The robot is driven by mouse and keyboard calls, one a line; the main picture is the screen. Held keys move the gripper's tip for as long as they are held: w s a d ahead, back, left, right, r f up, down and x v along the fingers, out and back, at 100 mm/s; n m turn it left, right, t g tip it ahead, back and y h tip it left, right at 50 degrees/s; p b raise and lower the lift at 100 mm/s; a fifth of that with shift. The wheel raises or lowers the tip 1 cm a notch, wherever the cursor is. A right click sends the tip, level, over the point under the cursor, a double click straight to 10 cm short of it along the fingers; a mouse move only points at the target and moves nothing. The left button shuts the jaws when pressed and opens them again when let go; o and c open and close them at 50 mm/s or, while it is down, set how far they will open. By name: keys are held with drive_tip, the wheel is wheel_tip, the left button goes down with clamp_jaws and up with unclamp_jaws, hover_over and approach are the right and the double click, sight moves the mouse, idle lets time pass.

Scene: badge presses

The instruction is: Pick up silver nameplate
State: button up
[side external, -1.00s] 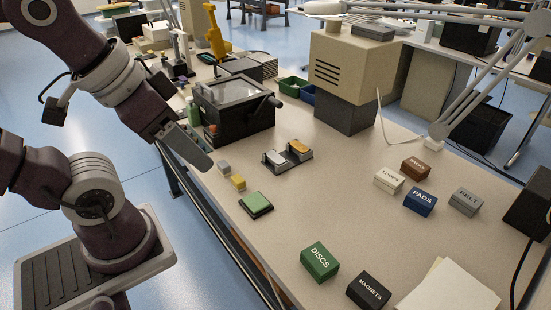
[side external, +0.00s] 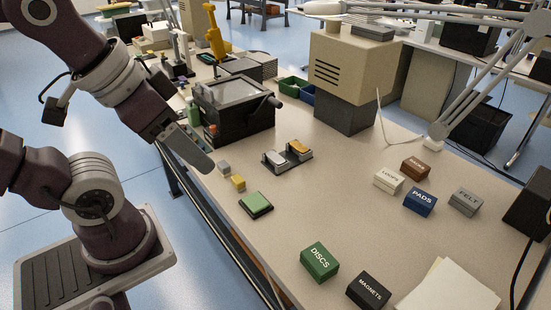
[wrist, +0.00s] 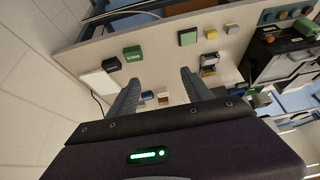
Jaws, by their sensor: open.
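The silver nameplate (side external: 275,157) lies in the left slot of a small black holder (side external: 287,163) on the bench, with a gold plate (side external: 299,147) in the slot beside it. In the wrist view the holder (wrist: 208,70) is small, right of my fingers, and I cannot clearly tell its plates apart. My gripper (wrist: 156,84) is open, with nothing between its fingers. In the side view my gripper (side external: 200,160) hangs near the bench's left edge, left of the holder and apart from it.
A green pad (side external: 256,205), a yellow block (side external: 238,183) and a grey block (side external: 224,168) lie near the left edge. A black press (side external: 235,105) stands behind. Labelled boxes such as DISCS (side external: 320,262) and PADS (side external: 420,202) sit right and in front. The bench middle is clear.

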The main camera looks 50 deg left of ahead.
drive_tip(key=w+a+r+n+g, duration=0.1)
drive_tip(key=w+n, duration=0.1)
drive_tip(key=w, duration=0.3)
drive_tip(key=w+a+r+n, duration=0.2)
drive_tip(key=w+n, duration=0.1)
drive_tip(key=w, duration=0.3)
drive_tip(key=n+g, duration=0.5)
drive_tip(key=n, duration=0.8)
hover_over(273, 155)
drive_tip(key=f, duration=2.6)
drive_tip(key=shift+w+a, duration=0.2)
drive_tip(key=f, duration=0.6)
drive_tip(key=shift+s+d+f, duration=0.2)
drive_tip(key=shift+d+f, duration=0.1)
drive_tip(key=shift+f, duration=0.1)
drive_tip(key=shift+f, duration=0.25)
clamp_jaws()
